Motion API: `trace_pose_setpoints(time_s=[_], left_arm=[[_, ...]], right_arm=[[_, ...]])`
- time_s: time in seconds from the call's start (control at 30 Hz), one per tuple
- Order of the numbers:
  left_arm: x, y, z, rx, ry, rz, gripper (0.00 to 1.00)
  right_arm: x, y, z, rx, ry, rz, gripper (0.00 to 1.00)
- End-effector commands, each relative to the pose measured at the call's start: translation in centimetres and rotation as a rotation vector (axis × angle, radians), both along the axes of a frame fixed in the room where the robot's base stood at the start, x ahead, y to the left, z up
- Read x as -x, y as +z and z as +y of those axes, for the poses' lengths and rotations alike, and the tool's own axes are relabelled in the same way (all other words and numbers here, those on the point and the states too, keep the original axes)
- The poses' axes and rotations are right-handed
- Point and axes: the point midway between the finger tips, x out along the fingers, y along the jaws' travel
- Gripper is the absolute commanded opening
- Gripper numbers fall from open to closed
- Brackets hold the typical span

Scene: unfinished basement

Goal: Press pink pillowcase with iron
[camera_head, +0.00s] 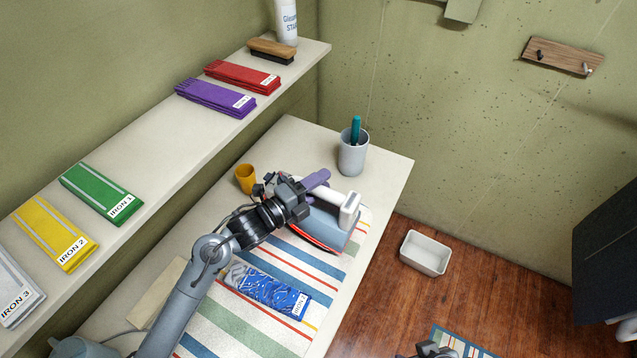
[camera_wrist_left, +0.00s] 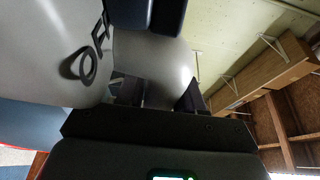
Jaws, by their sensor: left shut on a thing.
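The iron (camera_head: 322,226) has a blue-grey body, a red line near its base and white and purple upper parts. It is at the far end of the striped ironing mat (camera_head: 265,331). My left gripper (camera_head: 303,196) is shut on the iron's upper part; the fingertips are partly hidden. In the left wrist view, a grey-white surface of the iron (camera_wrist_left: 160,65) with dark lettering fills the space by the gripper. A folded blue patterned cloth (camera_head: 268,290) with a label lies on the mat. I see no pink pillowcase. My right gripper (camera_head: 435,350) is only partly in view.
The shelf (camera_head: 150,153) holds folded green (camera_head: 100,193), yellow (camera_head: 55,233), grey, purple and red cloths, a brush and a bottle. An orange cup (camera_head: 246,178) and a grey cup (camera_head: 353,156) stand on the table. A white bin (camera_head: 425,253) is on the floor.

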Motion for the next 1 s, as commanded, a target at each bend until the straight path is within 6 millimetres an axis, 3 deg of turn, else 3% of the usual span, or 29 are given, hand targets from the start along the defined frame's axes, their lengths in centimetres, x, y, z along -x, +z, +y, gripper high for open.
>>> trace_pose_setpoints(time_s=[1.0], left_arm=[[0.8, 0.2, -1.3, 0.005, -0.005, -0.002, 0.00]], right_arm=[[0.0, -0.1, 0.0, 0.002, 0.002, 0.000, 0.61]])
